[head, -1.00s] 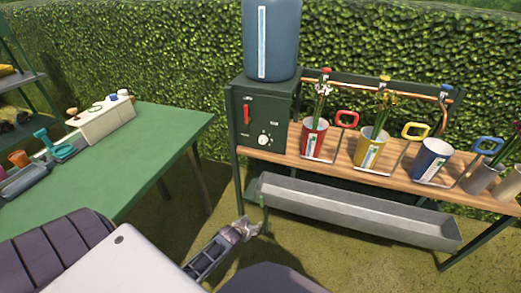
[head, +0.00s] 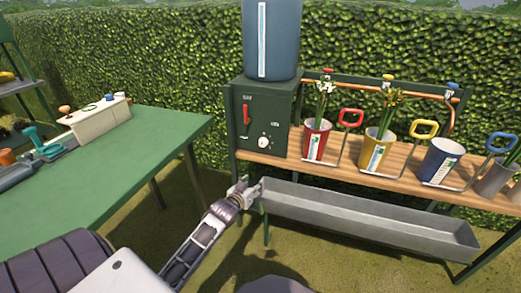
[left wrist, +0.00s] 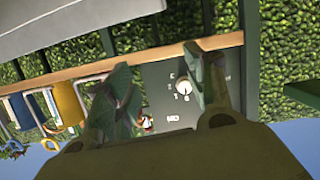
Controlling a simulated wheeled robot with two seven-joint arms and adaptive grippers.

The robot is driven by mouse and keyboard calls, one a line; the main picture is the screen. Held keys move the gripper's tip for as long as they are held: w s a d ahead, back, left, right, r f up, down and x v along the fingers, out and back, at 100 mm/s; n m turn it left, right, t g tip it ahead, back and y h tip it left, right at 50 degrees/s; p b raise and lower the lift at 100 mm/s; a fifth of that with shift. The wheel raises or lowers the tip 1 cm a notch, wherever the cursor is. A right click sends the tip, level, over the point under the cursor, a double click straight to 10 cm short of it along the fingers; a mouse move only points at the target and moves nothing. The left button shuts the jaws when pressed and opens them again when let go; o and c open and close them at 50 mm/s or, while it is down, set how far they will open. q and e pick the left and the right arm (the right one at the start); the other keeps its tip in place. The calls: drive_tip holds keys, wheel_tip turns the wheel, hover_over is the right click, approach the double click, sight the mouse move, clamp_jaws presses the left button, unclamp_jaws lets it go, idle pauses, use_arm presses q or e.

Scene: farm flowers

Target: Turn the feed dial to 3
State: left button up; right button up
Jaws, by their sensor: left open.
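The feed dial (head: 264,142) is a round white knob low on the front of a dark green box (head: 283,112). A red lever (head: 246,114) sits above it on the same face. My left gripper (head: 254,186) is open and empty, below the box and near the left end of the metal trough, apart from the dial. In the left wrist view the dial (left wrist: 184,87) shows between the open fingers (left wrist: 160,90), with marks around it too small to read. The picture there is upside down. My right gripper is not in view.
A blue tank (head: 271,40) stands on the box. Red (head: 313,146), yellow (head: 375,148) and blue (head: 438,162) cups with flowers or handled stands line the wooden shelf. A grey trough (head: 370,221) hangs below. A green table (head: 110,160) is at left.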

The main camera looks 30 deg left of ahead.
sight(262, 144)
use_arm(q)
drive_tip(key=w+a+r+t, duration=0.3)
drive_tip(key=a+r, duration=0.1)
drive_tip(key=r, duration=0.3)
drive_tip(key=shift+a+n+y+b, duration=0.3)
drive_tip(key=shift+n, duration=0.1)
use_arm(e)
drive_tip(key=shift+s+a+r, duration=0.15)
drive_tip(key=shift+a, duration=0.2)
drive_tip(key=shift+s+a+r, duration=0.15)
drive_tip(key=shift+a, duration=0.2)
use_arm(q)
drive_tip(key=shift+w, duration=0.1)
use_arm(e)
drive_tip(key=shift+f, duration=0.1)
